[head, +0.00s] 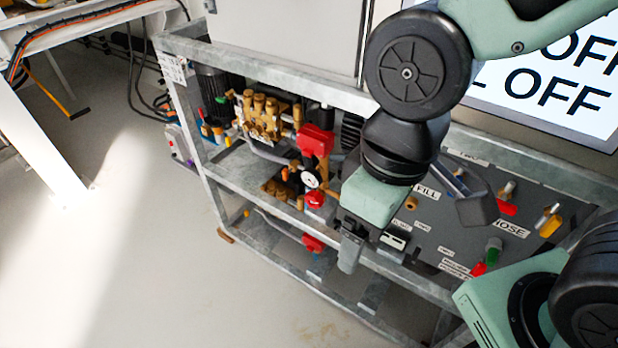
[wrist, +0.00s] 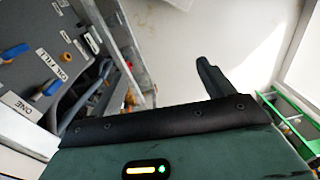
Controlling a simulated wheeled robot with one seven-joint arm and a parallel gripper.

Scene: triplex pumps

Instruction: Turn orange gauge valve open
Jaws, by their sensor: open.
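A round white-faced gauge (head: 311,180) sits on the pump frame in the head view, left of my gripper. A small orange piece (head: 285,174) shows just left of the gauge. It may be the orange gauge valve, but it is too small to tell how its handle is turned. My gripper (head: 352,250) is right of and lower in the picture than the gauge, apart from it. It is open and I see nothing held. In the wrist view one dark finger (wrist: 212,80) shows against the pale floor; the other is hidden.
A red block (head: 316,140) is above the gauge and a red knob (head: 315,199) is below it. Brass pump parts (head: 262,115) stand to the left. A grey valve panel (head: 455,225) is at right. Galvanized rails (head: 290,80) border the rig; open floor (head: 150,250) lies left.

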